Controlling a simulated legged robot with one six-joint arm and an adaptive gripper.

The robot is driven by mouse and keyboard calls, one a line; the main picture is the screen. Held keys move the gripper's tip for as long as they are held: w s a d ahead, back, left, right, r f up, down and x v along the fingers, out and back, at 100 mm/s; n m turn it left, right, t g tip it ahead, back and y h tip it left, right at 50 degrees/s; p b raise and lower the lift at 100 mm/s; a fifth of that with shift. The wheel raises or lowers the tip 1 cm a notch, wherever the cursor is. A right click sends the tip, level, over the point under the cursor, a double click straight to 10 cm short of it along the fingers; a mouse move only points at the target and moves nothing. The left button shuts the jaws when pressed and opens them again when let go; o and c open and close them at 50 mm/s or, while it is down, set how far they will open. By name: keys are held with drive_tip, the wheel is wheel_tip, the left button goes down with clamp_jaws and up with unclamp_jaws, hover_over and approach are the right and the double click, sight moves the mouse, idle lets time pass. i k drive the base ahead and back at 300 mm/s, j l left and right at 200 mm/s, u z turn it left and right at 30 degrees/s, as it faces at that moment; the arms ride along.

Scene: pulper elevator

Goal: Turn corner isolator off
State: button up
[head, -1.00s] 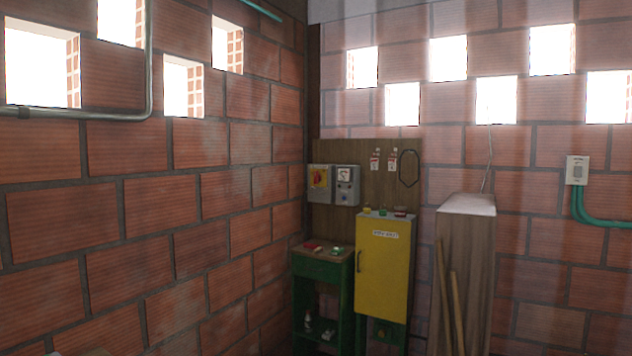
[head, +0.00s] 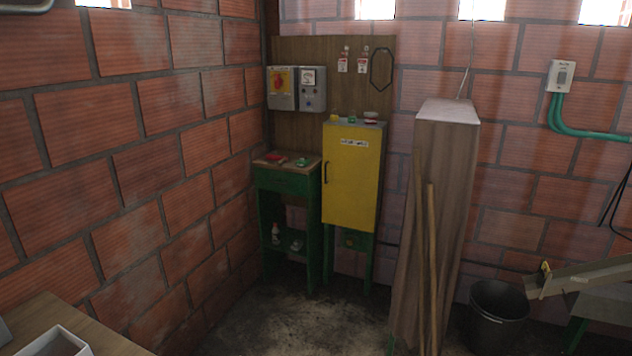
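The angle of the red handle is too small to tell. My gripper is not in view.
Below the boxes stands a green table (head: 286,183) with small items on it. A yellow cabinet (head: 350,175) is to its right, then a tall wooden box (head: 440,200) with poles leaning on it. A black bucket (head: 498,318) stands right. A wooden bench (head: 95,335) is at near left. Bare floor (head: 300,325) lies before the corner.

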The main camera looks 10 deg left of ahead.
sight(278, 81)
drive_tip(key=i+j+u, duration=0.3)
drive_tip(key=i, duration=0.5)
drive_tip(key=i+u, duration=0.25)
drive_tip(key=i, duration=0.6)
drive_tip(key=i+z, duration=0.15)
drive_tip(key=i, duration=0.45)
drive_tip(key=i+j+z, duration=0.2)
drive_tip(key=i, duration=0.35)
drive_tip(key=i+j+z, duration=0.15)
drive_tip(key=i, duration=0.45)
